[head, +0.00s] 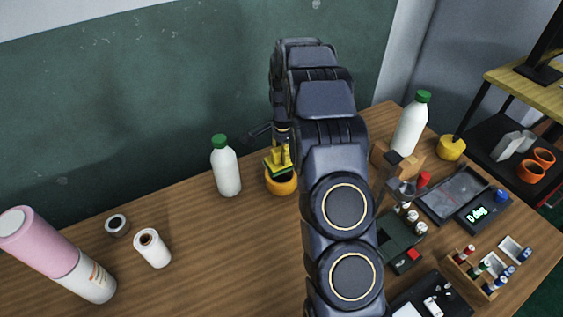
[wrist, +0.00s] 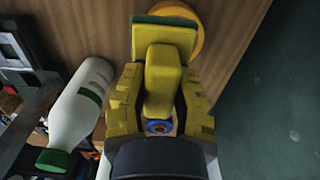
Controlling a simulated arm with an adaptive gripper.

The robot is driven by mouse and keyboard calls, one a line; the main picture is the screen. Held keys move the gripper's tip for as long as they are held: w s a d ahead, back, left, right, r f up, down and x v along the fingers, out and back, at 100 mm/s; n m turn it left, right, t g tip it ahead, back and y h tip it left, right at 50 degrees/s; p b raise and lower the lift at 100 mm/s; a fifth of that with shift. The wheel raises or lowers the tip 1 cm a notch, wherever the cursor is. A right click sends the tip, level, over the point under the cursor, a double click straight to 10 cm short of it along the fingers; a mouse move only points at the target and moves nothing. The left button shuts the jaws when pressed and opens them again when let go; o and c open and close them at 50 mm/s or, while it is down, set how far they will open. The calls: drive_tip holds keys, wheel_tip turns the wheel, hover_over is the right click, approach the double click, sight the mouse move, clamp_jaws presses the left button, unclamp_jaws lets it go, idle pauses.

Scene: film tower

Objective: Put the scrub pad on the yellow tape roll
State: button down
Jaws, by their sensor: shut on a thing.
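My gripper (head: 281,148), with yellow fingers, is shut on the scrub pad (head: 277,165), a yellow block with a green layer underneath. In the wrist view the pad (wrist: 163,75) sits between the two fingers (wrist: 160,110), with its green edge at the far end. The yellow tape roll (head: 281,186) lies on the table directly below the pad in the head view. In the wrist view the roll's rim (wrist: 197,40) shows behind the pad, partly hidden by it. I cannot tell whether pad and roll touch.
A white bottle with a green cap (head: 227,167) stands close left of the roll. A white roll (head: 152,248) and a dark roll (head: 117,225) are further left. Another bottle (head: 411,125), a wooden block and trays crowd the right. My arm hides the table's middle.

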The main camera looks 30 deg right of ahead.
sight(281, 163)
drive_tip(key=shift+w+d+f, duration=0.15)
drive_tip(key=shift+w+f, duration=0.3)
drive_tip(key=shift+f, duration=0.2)
drive_tip(key=shift+w+d+f, duration=0.15)
drive_tip(key=shift+w+f, duration=0.3)
drive_tip(key=shift+f, duration=0.15)
drive_tip(key=shift+w+f, duration=0.1)
drive_tip(key=shift+f, duration=1.45)
drive_tip(key=shift+f, duration=0.1)
drive_tip(key=c, duration=1)
unclamp_jaws()
drive_tip(key=shift+o, duration=0.2)
